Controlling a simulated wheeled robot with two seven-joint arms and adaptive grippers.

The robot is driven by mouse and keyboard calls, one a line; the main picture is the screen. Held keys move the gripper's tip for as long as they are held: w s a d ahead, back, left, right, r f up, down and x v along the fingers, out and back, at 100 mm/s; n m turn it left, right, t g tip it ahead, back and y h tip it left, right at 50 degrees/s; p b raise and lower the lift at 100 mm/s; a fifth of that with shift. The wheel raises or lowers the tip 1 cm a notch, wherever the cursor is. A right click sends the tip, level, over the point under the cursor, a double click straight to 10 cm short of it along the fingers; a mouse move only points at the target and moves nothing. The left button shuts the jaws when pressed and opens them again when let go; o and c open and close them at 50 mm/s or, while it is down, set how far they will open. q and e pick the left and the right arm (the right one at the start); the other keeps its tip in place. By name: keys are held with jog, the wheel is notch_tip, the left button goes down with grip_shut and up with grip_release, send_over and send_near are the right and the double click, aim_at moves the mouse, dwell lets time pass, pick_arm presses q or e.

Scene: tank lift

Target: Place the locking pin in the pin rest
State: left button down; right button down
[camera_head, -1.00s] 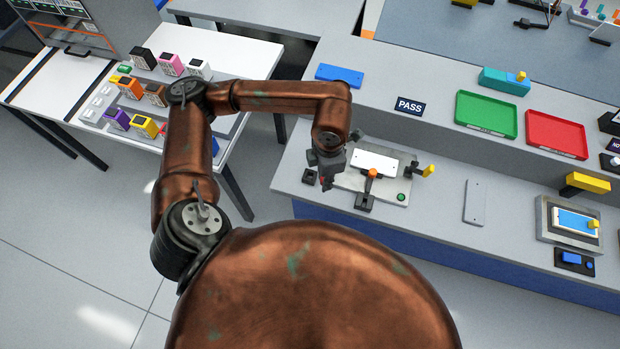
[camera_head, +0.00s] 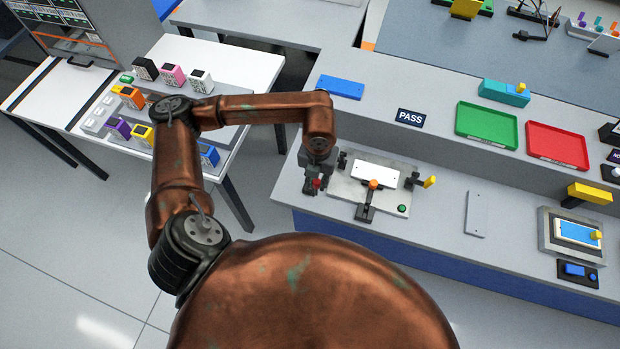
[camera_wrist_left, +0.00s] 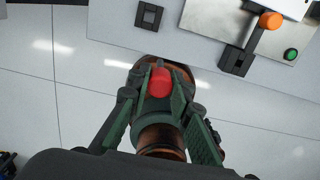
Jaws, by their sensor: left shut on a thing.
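The locking pin, with its red head (camera_wrist_left: 159,81), is between the fingers of my left gripper (camera_wrist_left: 161,96), which is shut on it. In the head view my left gripper (camera_head: 316,184) hangs at the left end of the workbench, left of the fixture, with the red head showing at its tip. The pin rest, a small black square block with a hole (camera_wrist_left: 149,16), lies at the top of the left wrist view, apart from the pin in the picture. In the head view my gripper mostly covers it. The pin's shaft is hidden. My right gripper is out of view.
The metal fixture plate (camera_head: 345,190) holds a white panel (camera_head: 375,171), an orange-tipped clamp (camera_head: 373,185) and a green button (camera_head: 402,208). A yellow handle (camera_head: 430,181) stands at its right. A grey plate (camera_head: 477,214) lies further right. The bench front edge is close to my gripper.

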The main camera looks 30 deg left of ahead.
pick_arm(q)
jog(key=shift+w+a+f+p, duration=0.1)
jog(key=shift+w+a+f, duration=0.7)
jog(key=shift+f, duration=0.85)
jog(key=shift+w+a+f+p, duration=0.1)
jog(key=shift+w+a+f, duration=0.7)
jog(key=shift+f, duration=0.85)
jog(key=shift+w+a+f+p, duration=0.1)
jog(key=shift+w+a+f, duration=0.7)
jog(key=shift+f, duration=0.85)
jog(key=shift+s+a+f, duration=0.1)
jog(key=shift+s, duration=0.05)
jog(key=c, duration=2)
grip_release()
jog(key=shift+o, duration=1.2)
notch_tip(320, 180, up, 12)
